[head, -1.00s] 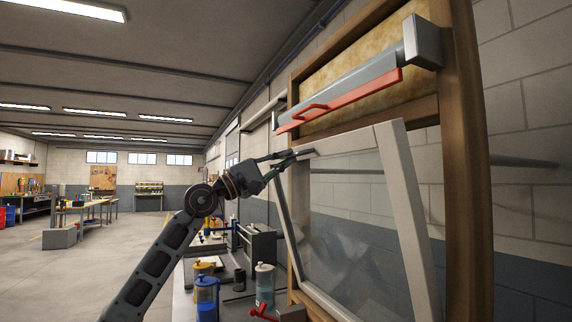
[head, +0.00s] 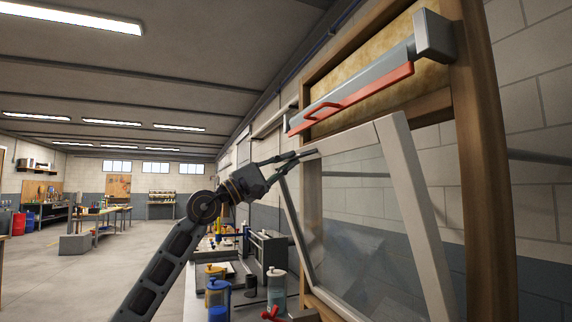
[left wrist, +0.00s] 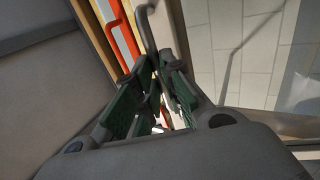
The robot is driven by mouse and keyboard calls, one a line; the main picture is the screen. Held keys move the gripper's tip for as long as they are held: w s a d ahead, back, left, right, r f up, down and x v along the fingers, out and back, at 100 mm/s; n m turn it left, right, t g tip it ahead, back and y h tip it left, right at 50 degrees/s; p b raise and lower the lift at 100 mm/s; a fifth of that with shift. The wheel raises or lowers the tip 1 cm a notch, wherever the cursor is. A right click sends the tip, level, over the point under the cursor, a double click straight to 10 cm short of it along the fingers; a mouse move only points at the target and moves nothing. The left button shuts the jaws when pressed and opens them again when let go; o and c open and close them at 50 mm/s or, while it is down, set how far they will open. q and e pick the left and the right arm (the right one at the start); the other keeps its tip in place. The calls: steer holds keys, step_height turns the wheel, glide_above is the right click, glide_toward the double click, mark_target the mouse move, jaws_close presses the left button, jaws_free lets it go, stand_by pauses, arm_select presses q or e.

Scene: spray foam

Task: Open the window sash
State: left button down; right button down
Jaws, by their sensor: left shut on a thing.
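The window sash (head: 408,190) is a pale frame around a clear pane. It is tilted, its top standing out from the wooden window frame (head: 478,190) and its bottom closer in. My left gripper (head: 296,156) reaches in from the left at the sash's upper left corner. It is shut on the sash's grey handle (left wrist: 149,30), whose hooked end sticks up beyond the green-padded fingers (left wrist: 152,95) in the left wrist view. The fingers hide the held part of the handle. My right gripper is not in view.
A grey cylinder with a red bar (head: 350,98) runs across the frame above the sash. Open floor (head: 80,275) lies to the left.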

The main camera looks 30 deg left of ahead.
arm_select(q)
steer(key=shift+d+f, duration=0.1)
steer(key=c, duration=1.5)
jaws_free()
steer(key=shift+v, duration=5.9)
